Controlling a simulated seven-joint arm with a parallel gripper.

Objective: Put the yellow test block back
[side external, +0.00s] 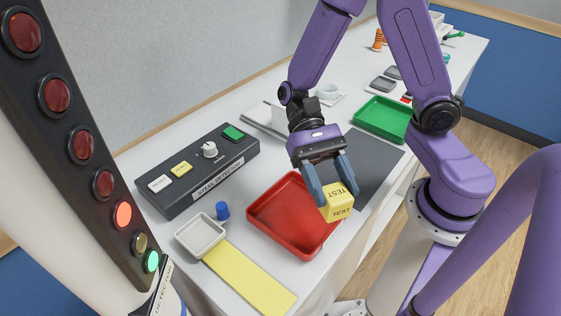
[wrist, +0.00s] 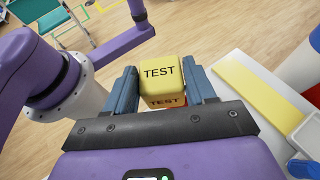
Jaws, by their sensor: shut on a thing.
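The yellow test block (side external: 338,203), a cube marked TEST, is held between the two blue-grey fingers of my gripper (side external: 332,192). My gripper is shut on it and holds it in the air at the right edge of the red tray (side external: 262,210), as seen in the side view. The wrist view also shows the block (wrist: 160,72) between the fingers (wrist: 163,88), with its TEST face upright. A flat yellow strip (side external: 250,280) lies on the table in front of the red tray; it also shows at the right in the wrist view (wrist: 262,95).
A small grey tray (side external: 201,236) and a blue cap (side external: 223,210) are left of the red tray. The steel detector box (side external: 195,170) stands behind them. A dark mat (side external: 375,165) and green tray (side external: 383,118) lie beyond my gripper. A light column (side external: 85,150) stands at the left foreground.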

